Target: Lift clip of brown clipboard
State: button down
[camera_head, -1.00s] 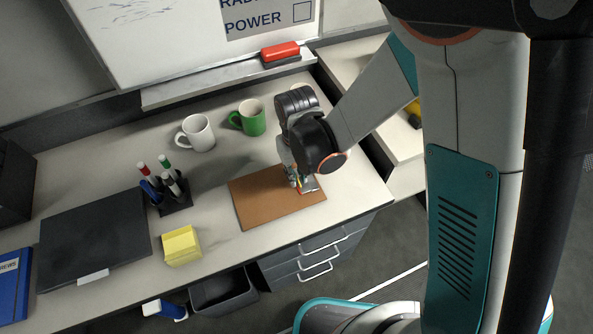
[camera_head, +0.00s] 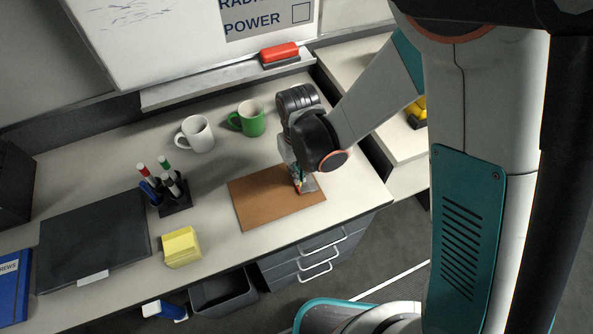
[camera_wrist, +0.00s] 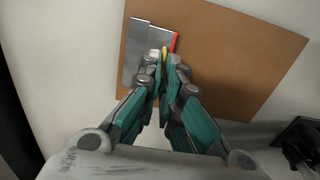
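The brown clipboard (camera_head: 262,206) lies flat near the front edge of the desk. Its grey metal clip (camera_head: 310,185) is at its right end in the head view. In the wrist view the board (camera_wrist: 235,55) fills the upper right, and the clip (camera_wrist: 138,52) lies along its left edge, with a red strip beside it. My gripper (camera_head: 301,188) is low over the clip end. In the wrist view my gripper's fingertips (camera_wrist: 164,63) are close together at the clip, with a small yellow spot between them. Whether they pinch the clip or only touch it is unclear.
A green mug (camera_head: 249,118), a white mug (camera_head: 197,133) and a pen holder (camera_head: 174,197) stand left of my arm. Yellow notes (camera_head: 181,246) and a black folder (camera_head: 95,240) lie further left. Drawers (camera_head: 310,260) are below the desk edge.

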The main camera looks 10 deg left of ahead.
jog(key=shift+w+d+r, duration=0.35)
jog(key=shift+d+r, duration=0.05)
jog(key=shift+d, duration=0.2)
dwell(0.3)
jog(key=shift+w+d+r, duration=0.1)
jog(key=shift+w+d, duration=0.25)
jog(key=shift+d, duration=0.35)
jog(key=c, duration=2.3)
grip_release()
jog(key=shift+w+d+b, duration=0.25)
jog(key=shift+d+b, duration=0.1)
jog(key=shift+b, duration=0.1)
jog(key=o, duration=0.5)
jog(key=shift+o, duration=0.2)
jog(key=shift+a+r, duration=0.1)
jog(key=shift+r, duration=0.05)
notch_tip(320, 180, up, 8)
jog(key=p, duration=0.5)
